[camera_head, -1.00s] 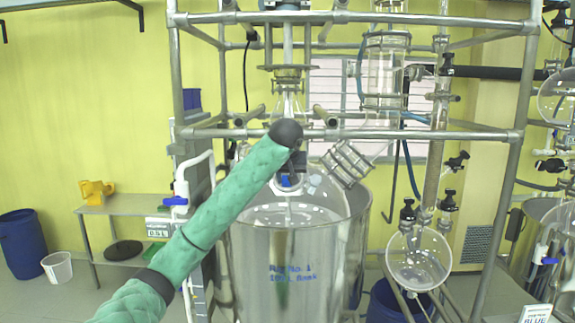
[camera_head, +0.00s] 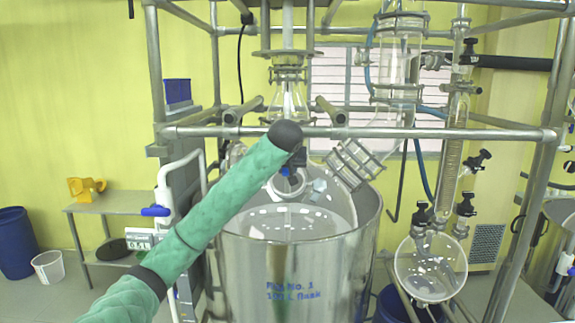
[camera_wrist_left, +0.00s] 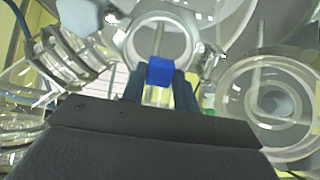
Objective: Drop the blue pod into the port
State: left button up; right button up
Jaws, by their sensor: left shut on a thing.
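The blue pod (camera_wrist_left: 160,71) is a small blue block between the two dark fingers of my left gripper (camera_wrist_left: 160,86) in the left wrist view. The gripper is shut on it. The port (camera_wrist_left: 163,32) looks like a round clear neck with a clamped rim, just beyond the pod. In the head view the port (camera_head: 285,186) is on top of the glass reactor, and my left gripper (camera_head: 291,170) is over it, partly hidden by my green arm. I cannot tell the height gap between pod and port. My right gripper is out of view.
A pale hexagonal piece (camera_head: 319,185) sits beside the port. A ribbed tilted glass joint (camera_head: 355,163) is close on the right. A metal rail (camera_head: 400,132) crosses behind my wrist. The steel vessel (camera_head: 300,280) surrounds the reactor; a round flask (camera_head: 430,267) hangs at right.

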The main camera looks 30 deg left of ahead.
pick_arm(q)
jog(key=shift+w+a+r, duration=0.1)
jog(key=shift+r, duration=0.1)
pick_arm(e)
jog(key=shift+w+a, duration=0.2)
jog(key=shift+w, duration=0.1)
pick_arm(q)
jog(key=shift+x, duration=3.45)
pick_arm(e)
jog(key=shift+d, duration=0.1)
pick_arm(q)
jog(key=o, duration=1)
